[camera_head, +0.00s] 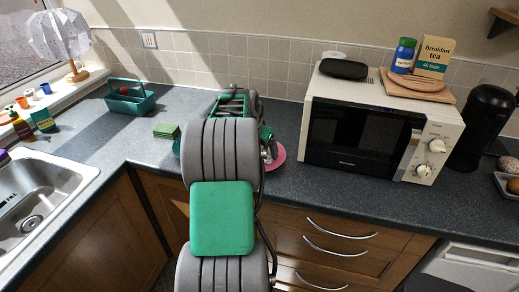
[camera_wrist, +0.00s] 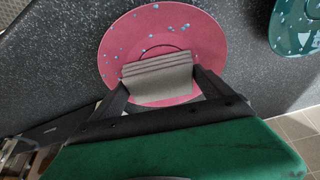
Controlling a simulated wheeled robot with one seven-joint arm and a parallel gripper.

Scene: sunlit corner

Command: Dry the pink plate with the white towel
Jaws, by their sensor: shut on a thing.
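The pink plate (camera_wrist: 205,45) lies on the dark worktop, with blue-white water drops over its upper part in the wrist view. In the head view only its right edge (camera_head: 276,160) shows beside my arm. My gripper (camera_wrist: 163,88) is shut on the folded towel (camera_wrist: 155,72), which looks grey-beige in the shade. The towel is over the middle and lower part of the plate and hides some of it. I cannot tell whether it touches the plate. In the head view my arm hides the towel and most of the gripper.
A green plate (camera_wrist: 290,28) with drops lies close by at the upper right of the wrist view. A microwave (camera_head: 360,135) stands right of the pink plate. A green sponge (camera_head: 166,131), a teal caddy (camera_head: 130,105) and the sink (camera_head: 35,195) are to the left.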

